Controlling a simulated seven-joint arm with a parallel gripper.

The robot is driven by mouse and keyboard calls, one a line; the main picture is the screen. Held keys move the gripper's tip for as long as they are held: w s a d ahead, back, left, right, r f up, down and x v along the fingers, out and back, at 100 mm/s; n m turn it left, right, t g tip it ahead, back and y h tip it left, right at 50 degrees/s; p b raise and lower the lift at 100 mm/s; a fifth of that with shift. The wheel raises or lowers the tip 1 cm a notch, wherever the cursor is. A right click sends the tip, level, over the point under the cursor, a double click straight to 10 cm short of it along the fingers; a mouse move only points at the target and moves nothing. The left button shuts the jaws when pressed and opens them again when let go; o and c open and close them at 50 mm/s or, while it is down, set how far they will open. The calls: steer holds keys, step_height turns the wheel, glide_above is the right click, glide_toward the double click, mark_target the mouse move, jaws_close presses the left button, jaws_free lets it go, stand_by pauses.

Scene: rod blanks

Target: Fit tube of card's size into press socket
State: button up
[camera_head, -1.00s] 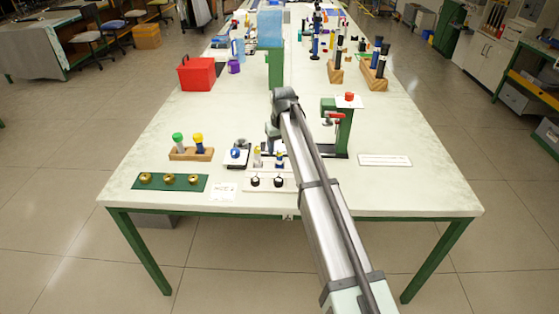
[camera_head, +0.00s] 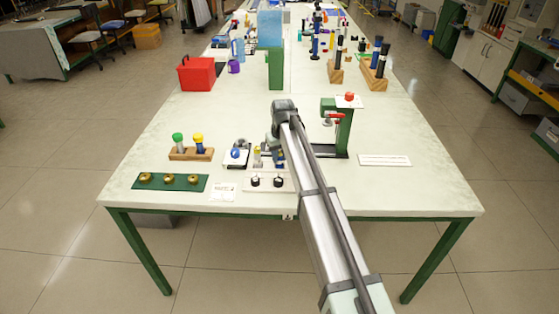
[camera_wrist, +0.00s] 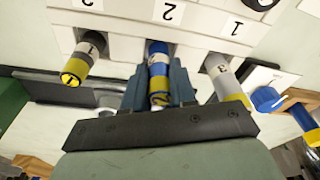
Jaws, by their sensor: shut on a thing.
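My gripper (camera_wrist: 158,78) is shut on a blue tube with yellow bands (camera_wrist: 159,62) at the white numbered rack (camera_wrist: 130,28) in the wrist view. The tube's far end meets the rack; I cannot tell how deep it sits. A dark tube with a yellow end (camera_wrist: 80,64) is on the left, and a grey tube with a yellow part (camera_wrist: 222,76) is on the right. In the head view the rack (camera_head: 281,186) is partly hidden by my arm. The green press (camera_head: 343,132) with a red handle stands right of my arm; its socket is not clear. A small printed card (camera_head: 223,191) lies unreadable at the front.
A wooden block (camera_head: 190,155) holds green- and yellow-topped pieces. A green board (camera_head: 170,182) bears brass rings. A white plate (camera_head: 385,160) lies right of the press.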

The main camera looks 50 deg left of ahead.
jaws_close()
steer(key=shift+r, duration=0.1)
steer(key=r, duration=0.9)
steer(key=shift+w+a+r, duration=0.1)
steer(key=shift+w, duration=0.1)
steer(key=w+a+r+m, duration=0.2)
steer(key=w+a+m, duration=0.15)
steer(key=w, duration=0.75)
steer(key=shift+m, duration=0.45)
steer(key=shift+w+d+f, duration=0.1)
steer(key=shift+w+f, duration=0.05)
steer(key=shift+f, duration=1.45)
steer(key=shift+w+d+f, duration=0.1)
steer(key=shift+w+f, duration=0.05)
steer(key=shift+f, duration=1.5)
steer(key=shift+w+d+f, duration=0.1)
steer(key=shift+w+f, duration=0.05)
steer(key=shift+f, duration=1.45)
